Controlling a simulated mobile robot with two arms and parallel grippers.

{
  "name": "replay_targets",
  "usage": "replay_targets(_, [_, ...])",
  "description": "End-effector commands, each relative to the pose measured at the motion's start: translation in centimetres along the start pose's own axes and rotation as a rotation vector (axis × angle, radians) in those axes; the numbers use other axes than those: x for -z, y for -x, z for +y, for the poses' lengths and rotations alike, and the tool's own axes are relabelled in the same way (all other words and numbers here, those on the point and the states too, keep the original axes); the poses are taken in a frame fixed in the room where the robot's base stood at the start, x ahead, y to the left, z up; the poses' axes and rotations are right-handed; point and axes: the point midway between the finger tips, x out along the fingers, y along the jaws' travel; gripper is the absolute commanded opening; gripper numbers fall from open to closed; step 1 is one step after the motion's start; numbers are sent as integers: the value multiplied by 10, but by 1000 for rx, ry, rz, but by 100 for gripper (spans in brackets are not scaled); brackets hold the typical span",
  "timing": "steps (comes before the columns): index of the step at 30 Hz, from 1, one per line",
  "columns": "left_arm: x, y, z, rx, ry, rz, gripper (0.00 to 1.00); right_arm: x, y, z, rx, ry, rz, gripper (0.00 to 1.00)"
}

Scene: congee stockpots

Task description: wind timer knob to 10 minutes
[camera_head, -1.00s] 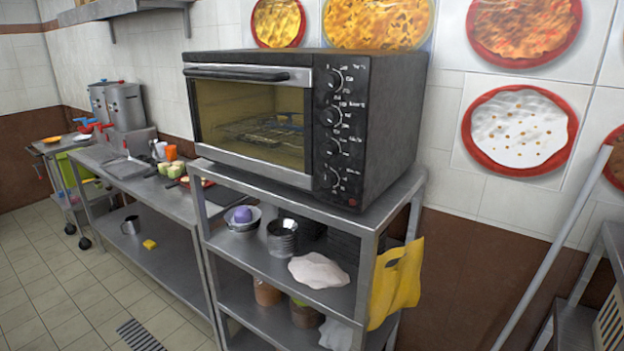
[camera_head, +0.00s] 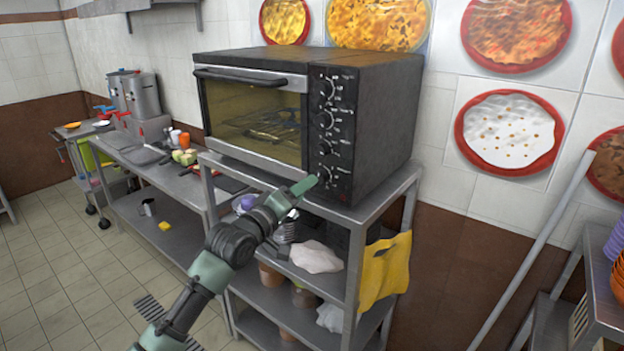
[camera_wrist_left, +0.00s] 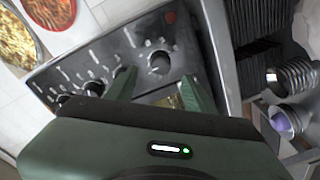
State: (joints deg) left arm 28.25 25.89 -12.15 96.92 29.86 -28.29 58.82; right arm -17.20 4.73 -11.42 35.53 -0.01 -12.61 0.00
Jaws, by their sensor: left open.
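The black toaster oven (camera_head: 262,110) stands on the top shelf of a metal rack, its door shut. A column of dark round knobs runs down its right front panel; the labels are too small to read, so I cannot tell which is the timer. My left gripper (camera_head: 304,186) is at the bottom knob (camera_head: 326,174), partly covering the lower panel. In the left wrist view the green fingers (camera_wrist_left: 160,84) are open, with the bottom knob (camera_wrist_left: 160,62) just beyond and between their tips. I cannot tell whether they touch it. The right gripper is not in view.
The rack's top shelf edge (camera_head: 375,212) runs just below the oven. Bowls and a white cloth (camera_head: 315,257) lie on the shelf underneath. A yellow cloth (camera_head: 385,272) hangs at the rack's right side. A slanted pole (camera_head: 535,245) stands at the right.

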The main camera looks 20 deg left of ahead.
Motion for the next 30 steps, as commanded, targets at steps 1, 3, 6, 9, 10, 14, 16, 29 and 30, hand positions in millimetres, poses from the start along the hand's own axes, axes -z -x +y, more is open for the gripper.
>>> replay_targets(1, [2,-8,2,1,1,1,53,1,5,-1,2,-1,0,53])
replay_targets(3, [2,-20,3,1,0,1,53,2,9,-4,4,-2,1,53])
replay_targets(6, [2,-37,2,2,-1,1,53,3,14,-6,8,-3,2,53])
replay_targets(9, [1,-50,1,2,-2,1,53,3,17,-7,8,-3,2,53])
replay_targets(10, [1,-53,0,3,-2,1,53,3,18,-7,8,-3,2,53])
replay_targets(14, [0,-62,0,2,-3,1,53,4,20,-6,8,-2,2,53])
replay_targets(16, [0,-64,-1,2,-2,1,53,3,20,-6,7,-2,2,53])
replay_targets(29, [0,-65,-1,2,-3,1,3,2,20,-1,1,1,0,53])
replay_targets(30, [0,-65,-1,2,-3,1,0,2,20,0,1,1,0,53])
